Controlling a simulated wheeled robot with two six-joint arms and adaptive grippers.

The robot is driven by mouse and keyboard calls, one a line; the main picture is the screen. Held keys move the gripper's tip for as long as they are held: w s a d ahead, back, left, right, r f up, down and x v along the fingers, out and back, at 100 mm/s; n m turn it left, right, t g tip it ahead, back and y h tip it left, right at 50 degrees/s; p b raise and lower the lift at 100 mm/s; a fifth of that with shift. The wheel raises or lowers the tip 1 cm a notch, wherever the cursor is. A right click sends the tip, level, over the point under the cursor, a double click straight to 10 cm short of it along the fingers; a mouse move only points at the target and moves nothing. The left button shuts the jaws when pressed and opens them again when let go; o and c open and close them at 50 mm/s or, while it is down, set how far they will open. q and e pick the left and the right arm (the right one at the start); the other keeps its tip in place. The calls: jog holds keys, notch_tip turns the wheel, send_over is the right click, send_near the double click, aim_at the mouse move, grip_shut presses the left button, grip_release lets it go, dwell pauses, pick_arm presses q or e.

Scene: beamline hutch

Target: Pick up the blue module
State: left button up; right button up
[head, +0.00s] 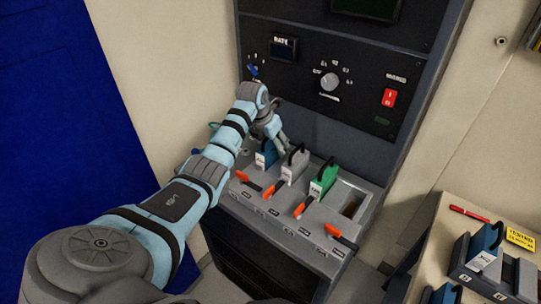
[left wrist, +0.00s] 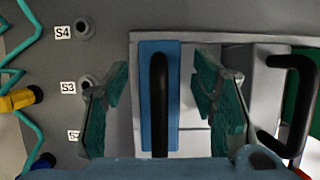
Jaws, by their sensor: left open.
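A blue module (head: 264,159) with a black handle sits at the left of a row in the grey rack shelf, partly hidden by my left gripper (head: 276,142). In the left wrist view the blue module (left wrist: 174,95) lies between the two open fingers of the left gripper (left wrist: 161,80). Its black handle (left wrist: 158,100) runs between the fingers, with a gap on each side. A second blue module (head: 486,242) stands on the side table at the right. My right gripper is not in view.
A grey module (head: 293,168) and a green module (head: 323,182) stand to the right, then an empty slot (head: 350,206). Orange levers (head: 304,207) line the shelf front. In the wrist view, sockets and a teal coiled cable (left wrist: 28,110) are at the left.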

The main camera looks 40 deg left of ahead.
pick_arm(q)
jog(key=shift+s+r, duration=0.15)
jog(key=shift+s, duration=0.05)
jog(key=shift+c, duration=0.7)
jog(key=shift+w, duration=0.1)
grip_shut()
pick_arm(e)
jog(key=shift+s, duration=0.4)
pick_arm(q)
notch_tip(320, 180, up, 20)
jog(key=p, duration=0.1)
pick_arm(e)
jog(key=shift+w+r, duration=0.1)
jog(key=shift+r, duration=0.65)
